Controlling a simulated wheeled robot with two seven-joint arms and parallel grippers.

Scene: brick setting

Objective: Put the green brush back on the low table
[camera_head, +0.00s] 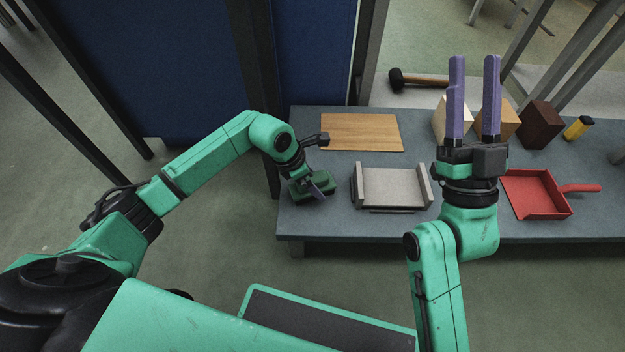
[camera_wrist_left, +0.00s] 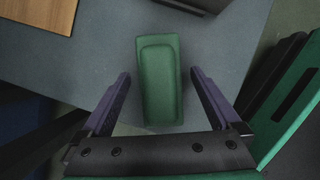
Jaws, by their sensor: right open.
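The green brush (camera_head: 322,182) rests on the low table (camera_head: 340,225) near its left front corner. It also shows in the left wrist view (camera_wrist_left: 159,85), its green back facing up. My left gripper (camera_head: 312,187) is over the brush. In the left wrist view my left gripper (camera_wrist_left: 158,88) has its purple fingers spread on either side of the brush, with a gap on each side. My right gripper (camera_head: 473,100) is open and empty, its fingers pointing up in the picture in front of the blocks.
A wooden board (camera_head: 362,132), a grey tray-like holder (camera_head: 392,186) and a red dustpan (camera_head: 535,192) lie on the table. Wooden blocks (camera_head: 541,124) and a yellow-black item (camera_head: 578,128) stand at the back right. A mallet (camera_head: 420,80) lies behind the table.

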